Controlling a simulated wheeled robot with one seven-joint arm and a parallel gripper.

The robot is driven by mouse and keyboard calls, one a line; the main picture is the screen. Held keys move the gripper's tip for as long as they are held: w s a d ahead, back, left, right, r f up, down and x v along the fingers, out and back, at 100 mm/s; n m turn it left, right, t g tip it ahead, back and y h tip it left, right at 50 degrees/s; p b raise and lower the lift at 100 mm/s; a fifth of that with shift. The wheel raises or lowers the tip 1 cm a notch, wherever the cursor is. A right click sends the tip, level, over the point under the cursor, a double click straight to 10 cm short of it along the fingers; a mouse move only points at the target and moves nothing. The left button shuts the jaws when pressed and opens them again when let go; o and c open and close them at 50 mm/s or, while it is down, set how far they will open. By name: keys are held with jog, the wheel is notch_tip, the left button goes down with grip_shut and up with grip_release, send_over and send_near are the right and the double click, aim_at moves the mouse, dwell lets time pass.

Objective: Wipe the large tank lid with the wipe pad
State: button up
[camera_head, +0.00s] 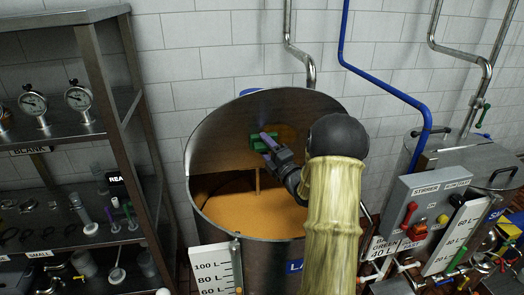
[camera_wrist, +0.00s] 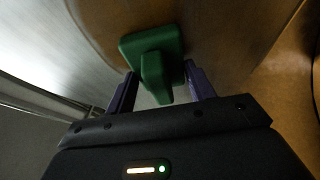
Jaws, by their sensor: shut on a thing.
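The large tank (camera_head: 205,215) stands open in the head view, with orange-brown contents (camera_head: 265,215) inside. Its grey steel lid (camera_head: 225,130) appears raised at the back, with a brown patch (camera_head: 288,132) on its face. My gripper (camera_head: 266,143) is in front of the lid, shut on the green wipe pad (camera_head: 256,141) by its handle. In the wrist view the pad (camera_wrist: 135,46) sits between the purple fingers (camera_wrist: 160,88), its flat face toward shiny metal with a brown area (camera_wrist: 230,30). Whether it touches is hard to tell. My arm hides the tank's right part.
A steel shelf (camera_head: 105,90) with gauges and small parts stands at the left. A grey stirrer control box (camera_head: 415,205) and a smaller tank (camera_head: 470,155) are at the right. A blue pipe (camera_head: 385,85) and steel pipes run along the tiled wall.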

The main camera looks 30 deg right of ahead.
aim_at(277, 140)
jog(key=shift+s+d+r+b, duration=0.15)
jog(key=shift+d+b, duration=0.15)
jog(key=shift+d, duration=0.25)
jog(key=shift+s+d+f+b, duration=0.15)
jog(key=shift+d+b, duration=0.15)
jog(key=shift+d, duration=0.25)
jog(key=shift+r, duration=0.1)
jog(key=shift+d, duration=0.1)
jog(key=shift+s+d+b, duration=0.2)
jog(key=shift+d+b, duration=0.45)
jog(key=shift+d, duration=0.05)
jog(key=shift+s+d+b, duration=0.2)
jog(key=shift+d+b, duration=0.45)
jog(key=shift+s+d, duration=0.1)
jog(key=shift+d, duration=0.05)
jog(key=shift+s+d+b, duration=0.2)
jog(key=shift+d+b, duration=0.65)
jog(key=shift+d, duration=0.2)
jog(key=shift+s+d+b, duration=0.2)
jog(key=shift+d+b, duration=0.1)
jog(key=shift+d, duration=0.3)
jog(key=shift+d, duration=0.1)
